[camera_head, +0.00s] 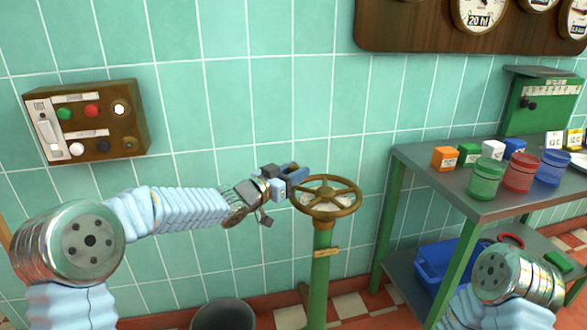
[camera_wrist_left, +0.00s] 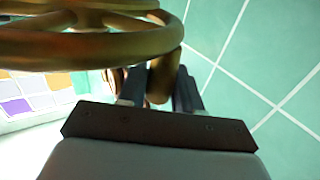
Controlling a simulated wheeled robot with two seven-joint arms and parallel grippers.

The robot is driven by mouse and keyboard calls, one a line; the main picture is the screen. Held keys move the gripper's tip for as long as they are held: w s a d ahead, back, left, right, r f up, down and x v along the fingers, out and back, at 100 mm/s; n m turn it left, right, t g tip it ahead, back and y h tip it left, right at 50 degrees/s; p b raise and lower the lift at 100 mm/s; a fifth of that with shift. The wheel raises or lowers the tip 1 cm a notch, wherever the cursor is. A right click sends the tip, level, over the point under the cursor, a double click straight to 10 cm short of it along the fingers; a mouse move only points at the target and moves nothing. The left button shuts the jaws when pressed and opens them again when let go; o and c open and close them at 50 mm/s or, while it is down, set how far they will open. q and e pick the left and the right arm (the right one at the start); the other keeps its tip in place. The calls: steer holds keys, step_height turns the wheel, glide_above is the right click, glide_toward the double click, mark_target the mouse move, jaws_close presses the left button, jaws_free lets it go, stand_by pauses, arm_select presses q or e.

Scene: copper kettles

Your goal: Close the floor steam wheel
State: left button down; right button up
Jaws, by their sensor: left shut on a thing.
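The floor steam wheel (camera_head: 326,210) is a brass handwheel lying level on top of a green post (camera_head: 320,278), with a small label on the post. In the left wrist view the brass rim (camera_wrist_left: 90,48) fills the upper left, and a downward brass part of the wheel sits between the two dark fingers (camera_wrist_left: 160,88). My right gripper is out of view; only part of my right arm shows at the lower right of the head view.
A metal table (camera_head: 420,175) at the right holds coloured cubes and green, red and blue cups. A blue crate (camera_head: 440,262) is on its lower shelf. A button box (camera_head: 88,122) is on the tiled wall. A dark bucket (camera_head: 222,314) stands on the floor left of the post.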

arm_select(q)
steer(key=shift+a, duration=0.2)
steer(key=c, duration=0.9)
jaws_free()
steer(key=shift+w, duration=0.1)
steer(key=shift+c, duration=0.2)
steer(key=shift+d, duration=0.1)
steer(key=v, duration=1.4)
steer(key=shift+b, duration=0.35)
